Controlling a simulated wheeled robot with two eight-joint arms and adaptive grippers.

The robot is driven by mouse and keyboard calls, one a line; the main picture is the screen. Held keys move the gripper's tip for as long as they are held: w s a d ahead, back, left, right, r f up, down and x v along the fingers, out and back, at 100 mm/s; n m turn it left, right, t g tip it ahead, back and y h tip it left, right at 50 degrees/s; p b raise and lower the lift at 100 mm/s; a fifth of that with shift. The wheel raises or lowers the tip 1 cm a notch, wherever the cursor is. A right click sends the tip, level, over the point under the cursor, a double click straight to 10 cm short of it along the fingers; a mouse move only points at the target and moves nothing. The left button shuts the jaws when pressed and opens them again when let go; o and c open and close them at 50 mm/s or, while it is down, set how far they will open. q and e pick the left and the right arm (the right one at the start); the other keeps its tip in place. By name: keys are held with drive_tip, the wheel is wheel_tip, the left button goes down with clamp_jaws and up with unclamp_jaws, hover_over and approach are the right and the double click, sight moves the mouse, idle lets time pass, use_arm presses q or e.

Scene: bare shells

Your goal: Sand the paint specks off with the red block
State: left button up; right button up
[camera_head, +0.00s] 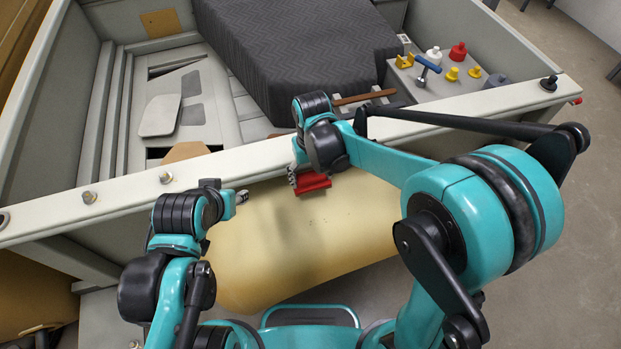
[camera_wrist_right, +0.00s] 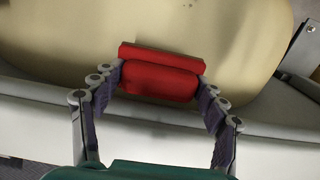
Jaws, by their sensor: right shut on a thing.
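The red block (camera_head: 313,184) is held in my right gripper (camera_head: 296,178) over the far part of the tan curved shell (camera_head: 300,240). In the right wrist view the red block (camera_wrist_right: 160,84) sits between the two fingers of the right gripper (camera_wrist_right: 160,86), with the shell (camera_wrist_right: 250,45) behind it. I cannot tell whether the block touches the shell. A few tiny dark specks show on the shell, too small to make out well. My left gripper (camera_head: 241,197) is over the shell's left side; its finger opening is unclear.
A pale bolted rail (camera_head: 230,160) runs just behind the shell. Beyond it are a dark ridged cover (camera_head: 300,50) and a grey box (camera_head: 450,85) with a blue-handled tool (camera_head: 428,66) and several coloured knobs. Floor is open at the right.

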drive_tip(key=shift+s+r+p, duration=0.15)
drive_tip(key=shift+r+p, duration=0.6)
drive_tip(key=shift+r, duration=0.65)
drive_tip(key=shift+f, duration=0.1)
